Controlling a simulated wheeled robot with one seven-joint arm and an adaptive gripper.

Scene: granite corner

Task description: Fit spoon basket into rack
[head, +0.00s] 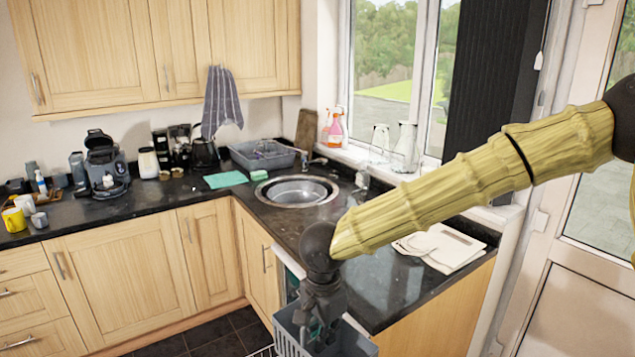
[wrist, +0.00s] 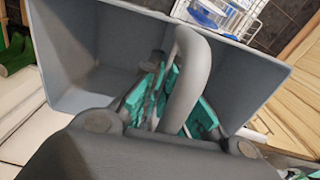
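The spoon basket (head: 288,338) is a grey open bin at the bottom centre of the head view, partly cut off by the frame. In the wrist view the basket (wrist: 75,62) shows its inside walls and a curved grey handle (wrist: 187,75). My gripper (head: 318,325) points down at the basket; in the wrist view its teal-padded fingers (wrist: 175,100) sit on both sides of the handle, shut on it. The white wire rack (wrist: 255,12) shows beyond the basket, with blue and clear items in it. Only a sliver of the rack (head: 264,351) shows in the head view.
The dark counter (head: 385,285) is close to the right of my gripper, with papers or cloth (head: 440,247) on it. A round sink (head: 297,190) and a grey tub (head: 262,155) are behind. Wooden cupboard fronts (head: 258,262) stand left; dark floor tiles (head: 215,335) are clear.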

